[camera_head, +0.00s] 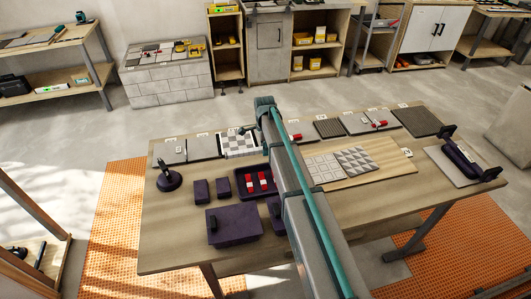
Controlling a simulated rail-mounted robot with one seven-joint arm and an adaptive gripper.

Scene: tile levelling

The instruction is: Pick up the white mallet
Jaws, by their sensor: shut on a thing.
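I cannot make out a white mallet in the head view. My arm (300,200) reaches up from the bottom over the middle of the table (400,190) and covers part of it. My gripper cannot be made out; it seems hidden behind the arm. A small grey-and-dark piece (243,131) shows just left of the arm's far end, above a checkered tile panel (240,146); I cannot tell what it is.
Left of the arm are a dark tray (238,190) with red-and-white items, a purple box (233,226) and a black round-based item (169,180). Right of it are a tiled board (340,178) and a black-handled tool (461,160). Grey tile samples (328,128) line the back edge.

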